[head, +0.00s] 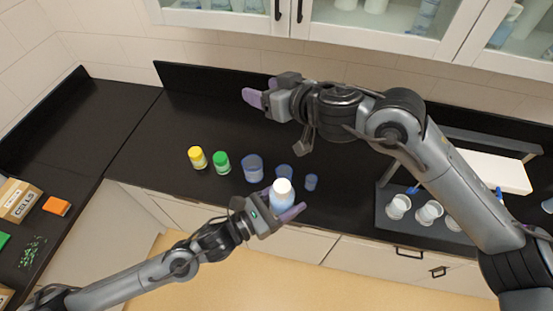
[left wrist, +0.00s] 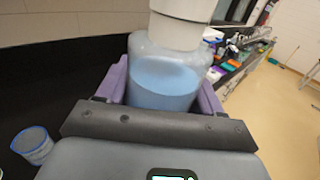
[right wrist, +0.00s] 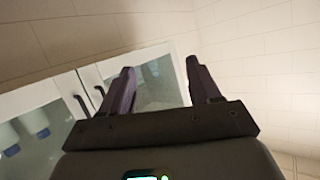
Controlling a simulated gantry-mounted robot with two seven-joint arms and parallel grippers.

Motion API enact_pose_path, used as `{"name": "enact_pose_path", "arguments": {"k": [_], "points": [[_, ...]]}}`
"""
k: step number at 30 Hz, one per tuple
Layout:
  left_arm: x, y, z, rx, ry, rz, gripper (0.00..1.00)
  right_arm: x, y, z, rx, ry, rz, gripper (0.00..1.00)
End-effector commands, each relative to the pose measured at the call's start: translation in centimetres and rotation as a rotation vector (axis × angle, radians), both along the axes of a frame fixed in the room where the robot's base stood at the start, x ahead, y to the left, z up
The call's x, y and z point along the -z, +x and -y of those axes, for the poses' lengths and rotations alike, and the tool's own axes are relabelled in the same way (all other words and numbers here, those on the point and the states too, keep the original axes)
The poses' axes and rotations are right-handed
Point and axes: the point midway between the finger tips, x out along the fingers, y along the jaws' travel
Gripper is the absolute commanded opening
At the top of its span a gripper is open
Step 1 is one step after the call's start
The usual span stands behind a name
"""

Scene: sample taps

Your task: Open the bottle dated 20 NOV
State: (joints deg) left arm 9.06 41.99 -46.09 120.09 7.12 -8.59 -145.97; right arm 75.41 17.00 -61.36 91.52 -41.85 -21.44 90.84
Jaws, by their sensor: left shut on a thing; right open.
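A bottle with a white cap and pale blue liquid (head: 281,196) is held upright between the purple fingers of my left gripper (head: 284,207), above the counter's front edge. It fills the left wrist view (left wrist: 165,82), with its white cap (left wrist: 180,22) still on; no date can be read on it. My right gripper (head: 256,98) is open and empty, above the back of the counter, apart from the bottle. The right wrist view shows only cabinets and wall between its fingers (right wrist: 160,90).
On the black counter (head: 180,125) stand a yellow-capped bottle (head: 197,157), a green-capped bottle (head: 221,162) and several blue-tinted cups (head: 253,169). A dark tray with white cups (head: 399,206) is at right. Boxes (head: 17,200) lie on the left counter. Wall cabinets (head: 340,25) hang behind.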

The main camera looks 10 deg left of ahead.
Motion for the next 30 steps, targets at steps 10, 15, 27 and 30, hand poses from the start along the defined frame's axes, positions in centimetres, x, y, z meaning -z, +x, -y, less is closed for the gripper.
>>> {"name": "enact_pose_path", "arguments": {"k": [10, 15, 27, 30], "points": [[-0.1, 0.0, 0.0, 0.0, -0.001, 0.001, 0.0, 5.4, -10.5, -4.3, -0.081, -0.366, -0.567, 0.62], [-0.1, 0.0, 0.0, 0.0, -0.001, 0.001, 0.0, 6.5, -12.4, -0.7, 0.166, -0.549, -0.809, 0.62], [-0.1, 0.0, 0.0, 0.0, -0.001, 0.001, 0.0, 4.7, -13.7, 5.3, 0.685, -0.659, -1.041, 0.62], [-0.1, 0.0, 0.0, 0.0, -0.001, 0.001, 0.0, 5.1, -13.8, 5.6, 0.72, -0.659, -1.054, 0.62]]}}
